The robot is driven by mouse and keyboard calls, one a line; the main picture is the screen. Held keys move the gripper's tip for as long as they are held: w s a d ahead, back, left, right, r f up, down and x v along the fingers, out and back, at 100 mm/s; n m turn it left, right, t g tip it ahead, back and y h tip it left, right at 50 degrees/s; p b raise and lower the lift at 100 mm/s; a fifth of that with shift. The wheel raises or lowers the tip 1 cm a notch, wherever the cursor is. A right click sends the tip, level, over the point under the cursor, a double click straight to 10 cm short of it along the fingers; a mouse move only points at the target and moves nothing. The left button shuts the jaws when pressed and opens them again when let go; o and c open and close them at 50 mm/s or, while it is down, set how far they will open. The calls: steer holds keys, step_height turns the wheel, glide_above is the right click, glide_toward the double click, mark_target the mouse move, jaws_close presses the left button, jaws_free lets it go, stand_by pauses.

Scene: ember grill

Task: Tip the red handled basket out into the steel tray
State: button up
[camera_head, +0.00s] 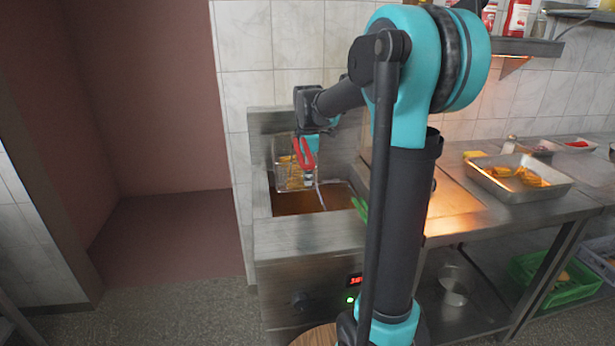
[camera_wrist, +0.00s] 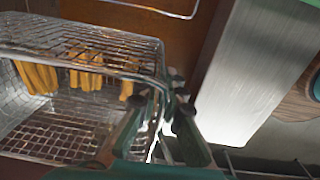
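The red handled basket (camera_head: 290,174) is a wire basket with yellow fries in it, held above the oil of the fryer at the left. Its red handle (camera_head: 304,153) shows beside my gripper (camera_head: 309,172). In the wrist view the basket's wire mesh (camera_wrist: 70,135) fills the left side, with fries inside. My gripper's fingers (camera_wrist: 176,100) are close together at the basket's edge; the exact grip is partly hidden. The steel tray (camera_head: 528,195) sits on the counter at the right with yellow fried pieces in it, well apart from the basket.
The fryer (camera_head: 310,240) holds brown oil. A green handle (camera_head: 360,208) shows at its right side, partly behind my arm. A lit counter stretch lies between fryer and tray. A shelf (camera_head: 525,46) with bottles hangs above. A green crate (camera_head: 570,285) stands below.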

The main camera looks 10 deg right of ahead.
jaws_close()
steer(key=o, duration=0.5)
jaws_free()
